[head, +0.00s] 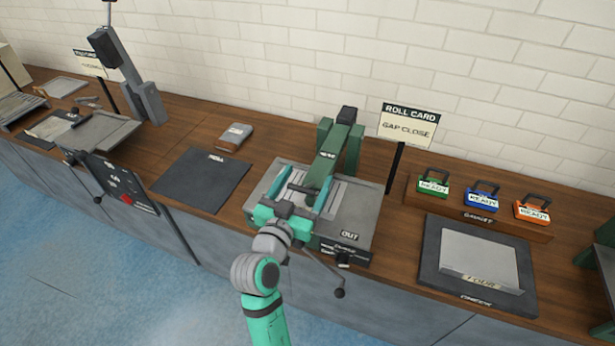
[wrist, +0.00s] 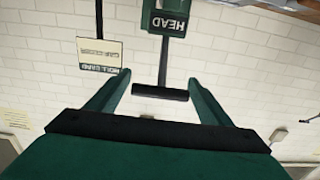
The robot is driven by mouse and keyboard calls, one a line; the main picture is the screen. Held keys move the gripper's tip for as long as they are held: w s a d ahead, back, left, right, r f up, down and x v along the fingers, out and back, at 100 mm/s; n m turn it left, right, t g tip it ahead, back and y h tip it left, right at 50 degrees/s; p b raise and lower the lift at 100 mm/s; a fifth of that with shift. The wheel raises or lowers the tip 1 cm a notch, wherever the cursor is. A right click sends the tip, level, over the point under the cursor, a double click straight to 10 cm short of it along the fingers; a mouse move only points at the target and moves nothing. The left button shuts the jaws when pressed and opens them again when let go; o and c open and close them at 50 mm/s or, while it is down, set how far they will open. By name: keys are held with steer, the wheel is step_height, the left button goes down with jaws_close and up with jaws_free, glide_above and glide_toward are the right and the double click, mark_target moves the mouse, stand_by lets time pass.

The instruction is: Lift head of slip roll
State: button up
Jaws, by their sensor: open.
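The slip roll (head: 362,215) stands on the wooden bench, with a grey bed marked OUT and a green head (head: 330,160) lying along it. In the wrist view the part labelled HEAD (wrist: 169,22) shows upside down, with a stem ending in a black crossbar handle (wrist: 160,92). My gripper (head: 306,172) is over the front of the slip roll, its teal fingers apart. In the wrist view its open fingers (wrist: 155,85) stand on either side of the crossbar. I see no contact; the depth between fingers and bar is hard to tell.
A ROLL CARD sign (head: 408,123) reading GAP CLOSE stands behind right. A dark mat (head: 200,180) lies left. A rack (head: 480,219) with green, blue and orange READY tags and a dark tray (head: 430,265) holding a metal sheet are right. A crank handle (head: 339,292) hangs at the front.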

steer(key=shift+w+d, duration=0.3)
steer(key=shift+w, duration=0.25)
